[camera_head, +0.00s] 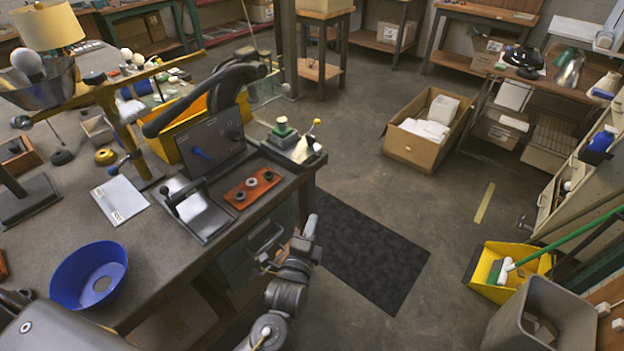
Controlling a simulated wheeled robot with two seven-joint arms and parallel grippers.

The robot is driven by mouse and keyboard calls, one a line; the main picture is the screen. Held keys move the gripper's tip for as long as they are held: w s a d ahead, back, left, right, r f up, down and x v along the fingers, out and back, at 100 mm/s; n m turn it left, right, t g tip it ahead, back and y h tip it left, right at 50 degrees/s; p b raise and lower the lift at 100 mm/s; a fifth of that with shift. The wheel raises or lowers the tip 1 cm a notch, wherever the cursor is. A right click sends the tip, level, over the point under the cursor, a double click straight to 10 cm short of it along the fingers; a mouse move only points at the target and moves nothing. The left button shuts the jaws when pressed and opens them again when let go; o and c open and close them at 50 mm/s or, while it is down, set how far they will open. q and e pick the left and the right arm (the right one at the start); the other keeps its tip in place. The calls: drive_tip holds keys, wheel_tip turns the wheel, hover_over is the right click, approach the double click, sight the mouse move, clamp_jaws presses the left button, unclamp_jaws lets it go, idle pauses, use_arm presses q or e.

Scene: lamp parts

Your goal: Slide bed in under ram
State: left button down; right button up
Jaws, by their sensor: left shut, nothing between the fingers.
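A dark press stands at the bench's right end, with a long black lever (176,119) and an upright grey panel (212,139). A red-brown plate (252,188) with several dark round fittings lies on the dark base in front of the panel. I take this plate to be the bed, but cannot be sure. A silver tray with a dark handle (200,212) lies left of it. The ram is not clear from here. My left gripper (309,227) is shut and empty, below and right of the plate, off the bench's front edge. My right gripper is not in view.
A blue bowl (89,275) sits on the bench's near left. A yellow bin (164,139) is behind the press. Small green and yellow-topped items (283,128) stand on the bench's right corner. A dark mat (372,250) covers the floor right of the bench.

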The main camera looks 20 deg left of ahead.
use_arm(q)
drive_tip(key=w+a+r+p, duration=0.1)
drive_tip(key=w+a+r, duration=0.1)
drive_tip(key=w, duration=0.4)
drive_tip(key=w+a+r+p, duration=0.1)
drive_tip(key=w, duration=0.5)
drive_tip(key=shift+w+a+r+t, duration=0.25)
drive_tip(key=shift+a+r+t, duration=0.05)
drive_tip(key=shift+a+r, duration=0.1)
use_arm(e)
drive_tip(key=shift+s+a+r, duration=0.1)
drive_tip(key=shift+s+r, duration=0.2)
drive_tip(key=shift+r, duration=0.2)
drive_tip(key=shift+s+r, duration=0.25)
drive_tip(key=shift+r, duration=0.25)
use_arm(q)
drive_tip(key=shift+w, duration=0.1)
